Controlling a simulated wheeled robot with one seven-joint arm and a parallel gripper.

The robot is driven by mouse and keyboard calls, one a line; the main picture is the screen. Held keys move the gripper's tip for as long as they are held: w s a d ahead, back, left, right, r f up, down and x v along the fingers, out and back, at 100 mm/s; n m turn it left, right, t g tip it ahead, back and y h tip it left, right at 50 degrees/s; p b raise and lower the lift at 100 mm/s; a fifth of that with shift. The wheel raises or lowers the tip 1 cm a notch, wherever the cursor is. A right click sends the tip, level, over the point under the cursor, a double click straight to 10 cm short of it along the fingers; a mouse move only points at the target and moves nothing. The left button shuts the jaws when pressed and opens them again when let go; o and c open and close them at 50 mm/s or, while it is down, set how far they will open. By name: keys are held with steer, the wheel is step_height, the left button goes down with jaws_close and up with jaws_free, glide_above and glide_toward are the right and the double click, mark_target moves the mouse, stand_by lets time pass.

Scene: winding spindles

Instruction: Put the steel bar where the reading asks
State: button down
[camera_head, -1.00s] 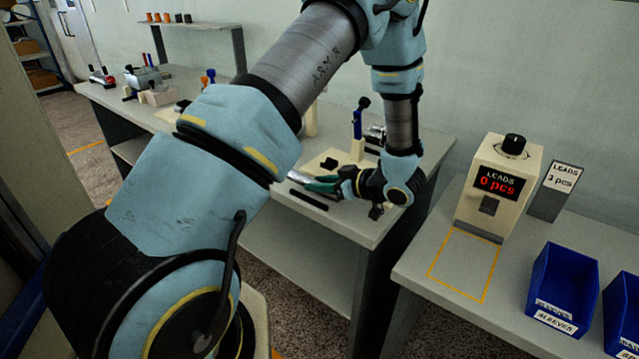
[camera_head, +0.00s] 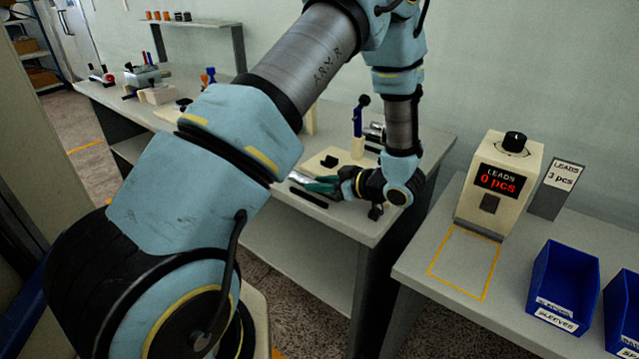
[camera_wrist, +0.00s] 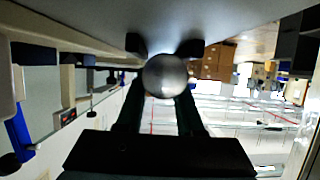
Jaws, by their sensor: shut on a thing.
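The steel bar (camera_wrist: 165,76) shows end-on as a round grey metal face between my gripper's fingers in the wrist view. In the head view my gripper (camera_head: 318,183), with dark green fingers, is low over the front of the middle bench, shut on the bar, whose pale end (camera_head: 298,177) sticks out to the left. I cannot tell whether the bar touches the bench. The reading unit (camera_head: 505,185) stands on the right bench and shows LEADS 0 pcs in red. A card (camera_head: 558,187) beside it reads LEADS 3 pcs.
A yellow-outlined square (camera_head: 464,262) lies empty before the unit. Blue bins (camera_head: 562,285) stand to its right, one labelled SLEEVES. A blue-handled clamp (camera_head: 358,130) rises behind my gripper. A dark strip (camera_head: 308,200) lies along the bench's front. A gap separates the two benches.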

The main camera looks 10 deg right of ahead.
steer(key=shift+f, duration=0.2)
steer(key=shift+c, duration=2.3)
jaws_free()
steer(key=b+v, duration=0.3)
steer(key=v, duration=0.7)
steer(key=shift+s+d+r, duration=0.15)
steer(key=shift+s+d, duration=0.1)
steer(key=shift+d, duration=0.05)
